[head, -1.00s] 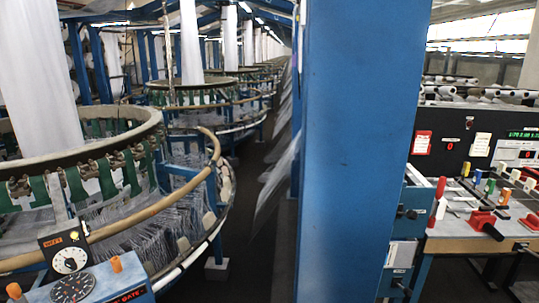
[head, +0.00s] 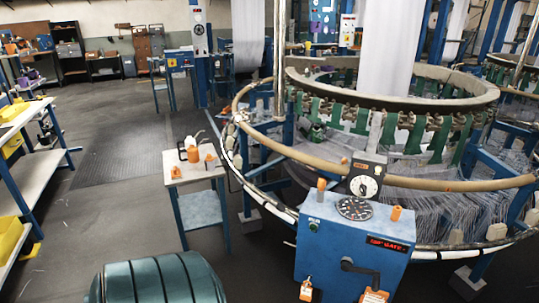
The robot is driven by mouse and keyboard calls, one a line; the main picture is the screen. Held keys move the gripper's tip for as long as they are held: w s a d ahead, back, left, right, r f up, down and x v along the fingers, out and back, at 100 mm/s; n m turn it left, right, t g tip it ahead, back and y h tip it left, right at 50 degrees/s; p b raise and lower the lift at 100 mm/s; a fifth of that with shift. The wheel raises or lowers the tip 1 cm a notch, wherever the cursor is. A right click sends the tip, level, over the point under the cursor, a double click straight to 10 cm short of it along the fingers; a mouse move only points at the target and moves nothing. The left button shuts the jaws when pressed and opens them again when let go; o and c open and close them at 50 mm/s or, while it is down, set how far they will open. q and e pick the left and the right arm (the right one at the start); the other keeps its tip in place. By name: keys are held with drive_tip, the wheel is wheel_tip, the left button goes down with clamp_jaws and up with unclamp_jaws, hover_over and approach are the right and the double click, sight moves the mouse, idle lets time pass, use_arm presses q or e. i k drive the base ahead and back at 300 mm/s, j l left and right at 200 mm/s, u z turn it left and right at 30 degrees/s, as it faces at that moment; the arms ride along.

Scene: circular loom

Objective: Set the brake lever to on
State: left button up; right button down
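A blue control cabinet (head: 327,239) stands in front of the circular loom (head: 400,147). On its front is a black cranked lever (head: 361,269), which may be the brake lever; its label is too small to read. The cabinet top carries a round black dial (head: 354,208), two orange knobs and an upright box with a white dial (head: 366,186). A red lit display (head: 387,244) is above the lever. Neither gripper is in view.
A small side table (head: 204,209) with an orange-and-white can stands left of the cabinet. A teal ribbed drum (head: 160,281) is at the bottom edge. A shelf rack (head: 30,165) lines the left side. Open grey floor (head: 110,205) lies between rack and side table.

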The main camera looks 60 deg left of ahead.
sight(281, 207)
drive_tip(key=u, duration=1.75)
